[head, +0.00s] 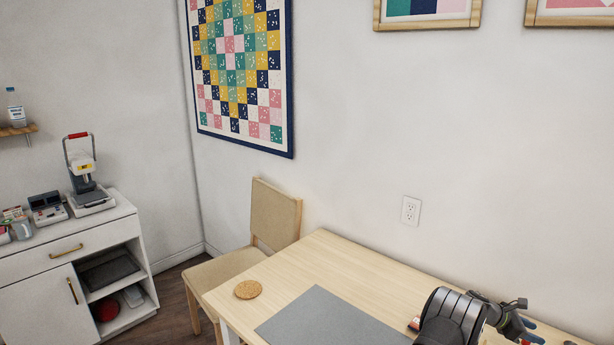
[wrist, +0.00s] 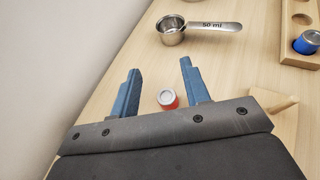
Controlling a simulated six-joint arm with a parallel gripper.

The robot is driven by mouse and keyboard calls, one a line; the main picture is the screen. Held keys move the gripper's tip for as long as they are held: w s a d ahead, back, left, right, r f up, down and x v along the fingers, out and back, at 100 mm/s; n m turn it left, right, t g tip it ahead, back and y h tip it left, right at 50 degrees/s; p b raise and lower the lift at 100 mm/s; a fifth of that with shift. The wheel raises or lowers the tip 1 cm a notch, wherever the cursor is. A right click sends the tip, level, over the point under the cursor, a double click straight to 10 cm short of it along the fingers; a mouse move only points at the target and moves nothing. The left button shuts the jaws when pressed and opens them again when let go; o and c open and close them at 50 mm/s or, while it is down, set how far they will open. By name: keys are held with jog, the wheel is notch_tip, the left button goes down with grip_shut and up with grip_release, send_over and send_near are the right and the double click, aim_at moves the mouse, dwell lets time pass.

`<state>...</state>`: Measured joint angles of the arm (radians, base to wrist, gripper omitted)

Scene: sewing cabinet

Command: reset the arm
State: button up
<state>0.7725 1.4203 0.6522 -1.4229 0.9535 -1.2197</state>
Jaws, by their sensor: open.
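My gripper (wrist: 158,85) shows in the wrist view with its two blue fingers spread apart over the wooden table (wrist: 112,60). Nothing is held between the fingers. A small red cylinder with a pale top (wrist: 167,99) is on the table, seen between the fingers near the right one. In the head view my arm is at the lower right, over the table (head: 335,262), and part of my gripper (head: 524,328) shows at its end. I cannot tell the gap to the red cylinder.
A metal 50 ml measuring cup (wrist: 172,36) lies ahead of the fingers. A wooden holder (wrist: 290,50) with a blue cylinder (wrist: 307,42) is at the right. A wooden piece (wrist: 281,104) is beside the right finger. A grey mat (head: 330,322), cork coaster (head: 248,289) and chair (head: 275,215) are left.

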notch_tip(320, 180, down, 3)
jog(key=shift+a, duration=0.1)
jog(key=v, duration=1.2)
jog(key=shift+w+r, duration=0.1)
jog(key=shift+r, duration=0.05)
jog(key=x, duration=1.2)
notch_tip(320, 180, up, 4)
jog(key=shift+r, duration=0.15)
jog(key=s+d+r, duration=0.1)
jog(key=s+r, duration=0.6)
jog(key=s, duration=0.5)
jog(key=w+a+n+t, duration=0.1)
jog(key=w+a, duration=0.3)
jog(key=a, duration=0.4)
jog(key=w+a+f+n+t, duration=0.1)
jog(key=w+a+n+t, duration=0.15)
jog(key=a, duration=0.55)
jog(key=w+a+n+t, duration=0.1)
jog(key=w+a, duration=0.4)
jog(key=a, duration=0.3)
jog(key=s+a+n+t+y, duration=0.1)
jog(key=a+n+t, duration=0.3)
jog(key=a, duration=2.4)
jog(key=shift+s+f+t, duration=0.35)
jog(key=shift+f+t, duration=0.1)
jog(key=shift+t, duration=0.4)
